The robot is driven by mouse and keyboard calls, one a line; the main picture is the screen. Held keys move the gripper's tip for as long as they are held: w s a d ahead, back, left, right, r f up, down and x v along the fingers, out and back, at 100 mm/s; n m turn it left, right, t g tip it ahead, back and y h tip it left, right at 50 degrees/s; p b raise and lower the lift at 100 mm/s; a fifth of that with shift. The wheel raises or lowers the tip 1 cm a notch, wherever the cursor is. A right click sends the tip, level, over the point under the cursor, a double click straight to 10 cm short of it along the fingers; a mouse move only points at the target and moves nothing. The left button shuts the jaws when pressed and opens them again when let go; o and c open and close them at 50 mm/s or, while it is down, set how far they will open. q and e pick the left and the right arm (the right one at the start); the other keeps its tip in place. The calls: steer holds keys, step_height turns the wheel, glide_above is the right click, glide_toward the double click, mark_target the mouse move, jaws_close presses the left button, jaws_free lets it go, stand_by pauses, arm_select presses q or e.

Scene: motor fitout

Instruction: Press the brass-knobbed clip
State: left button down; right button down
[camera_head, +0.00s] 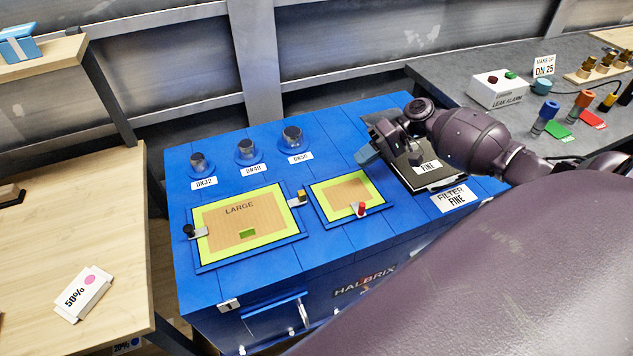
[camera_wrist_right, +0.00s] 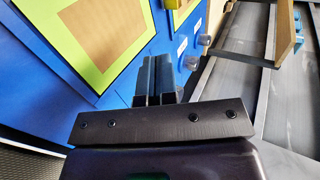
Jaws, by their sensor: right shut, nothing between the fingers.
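The brass-knobbed clip (camera_head: 301,196) sits at the right edge of the panel marked LARGE (camera_head: 290,233), between it and a smaller yellow-green panel (camera_head: 322,214). A yellow knob (camera_wrist_right: 172,3), which looks like the brass one, shows at the top edge of the right wrist view. My right gripper (camera_head: 366,154) is shut and empty, to the right of and behind the clip, apart from it. Its closed fingers (camera_wrist_right: 155,80) show in the right wrist view above the blue top. My left gripper is not in view.
A black-knobbed clip (camera_head: 188,230) and a red-knobbed clip (camera_head: 361,208) are on the panels' edges. Three dark round fittings (camera_head: 246,149) stand behind the panels. A dark block labelled FINE (camera_head: 440,178) lies below my right wrist. The blue top between is clear.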

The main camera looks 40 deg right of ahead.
glide_toward(299, 193)
step_height(299, 193, down, 4)
steer(key=shift+w+f, duration=0.1)
steer(key=a, duration=0.3)
steer(key=shift+w+f+p, duration=0.1)
steer(key=shift+w+p, duration=0.25)
steer(key=shift+w, duration=0.05)
steer(key=shift+w+a, duration=0.15)
steer(key=shift+a, duration=0.55)
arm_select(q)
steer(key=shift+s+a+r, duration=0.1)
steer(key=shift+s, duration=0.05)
arm_select(e)
steer(key=shift+f, duration=0.1)
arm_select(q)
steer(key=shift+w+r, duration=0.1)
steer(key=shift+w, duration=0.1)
arm_select(e)
steer(key=shift+a, duration=0.25)
steer(key=a, duration=0.2)
steer(key=shift+w+a+p, duration=0.3)
steer(key=shift+w+a, duration=0.1)
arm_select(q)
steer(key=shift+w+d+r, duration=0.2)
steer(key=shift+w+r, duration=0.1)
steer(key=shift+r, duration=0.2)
arm_select(e)
steer(key=shift+s, duration=0.1)
